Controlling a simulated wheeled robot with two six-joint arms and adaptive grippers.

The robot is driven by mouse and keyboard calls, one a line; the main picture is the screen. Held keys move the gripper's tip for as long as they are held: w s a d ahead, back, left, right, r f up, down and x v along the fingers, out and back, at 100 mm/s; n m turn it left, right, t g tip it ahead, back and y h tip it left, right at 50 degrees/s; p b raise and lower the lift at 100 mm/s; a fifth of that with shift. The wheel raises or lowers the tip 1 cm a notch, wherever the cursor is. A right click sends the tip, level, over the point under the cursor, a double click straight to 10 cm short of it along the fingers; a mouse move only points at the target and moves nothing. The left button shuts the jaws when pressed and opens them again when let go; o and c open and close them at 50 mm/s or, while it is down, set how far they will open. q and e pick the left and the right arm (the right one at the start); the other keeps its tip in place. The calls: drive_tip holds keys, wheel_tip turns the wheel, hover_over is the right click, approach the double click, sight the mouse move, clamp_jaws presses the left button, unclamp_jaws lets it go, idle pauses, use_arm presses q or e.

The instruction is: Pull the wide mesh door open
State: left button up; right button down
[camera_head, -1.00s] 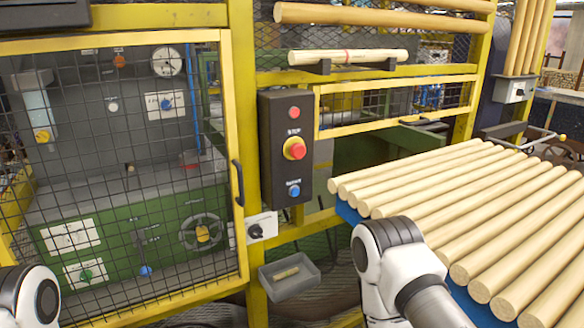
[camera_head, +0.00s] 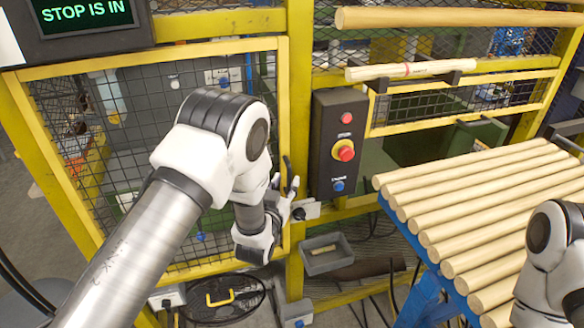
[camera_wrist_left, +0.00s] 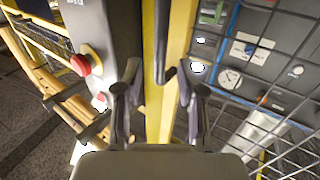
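The wide mesh door (camera_head: 150,58) has a yellow frame and black wire mesh. It stands in the yellow guard frame, its right edge against the post, and looks closed. Its dark upright handle (camera_head: 287,170) is on that right edge, partly hidden by my left gripper (camera_head: 286,188). In the left wrist view the handle (camera_wrist_left: 160,45) lies between and just beyond the two fingers of my left gripper (camera_wrist_left: 158,98). The fingers are apart and I cannot see contact. My left arm covers much of the door. My right gripper is out of view; only a right arm link shows.
A black control box (camera_head: 325,140) with a red stop button (camera_head: 343,150) is on the post right of the door. A grey tray (camera_head: 325,256) hangs below. Wooden rods (camera_head: 480,190) lie on a blue stand at right. A screen (camera_head: 85,15) reads "STOP IS IN".

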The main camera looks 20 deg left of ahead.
sight(289, 177)
use_arm(q)
drive_tip(key=w+p, duration=0.1)
drive_tip(key=w, duration=0.2)
drive_tip(key=shift+w, duration=0.4)
drive_tip(key=shift+s, duration=0.1)
clamp_jaws()
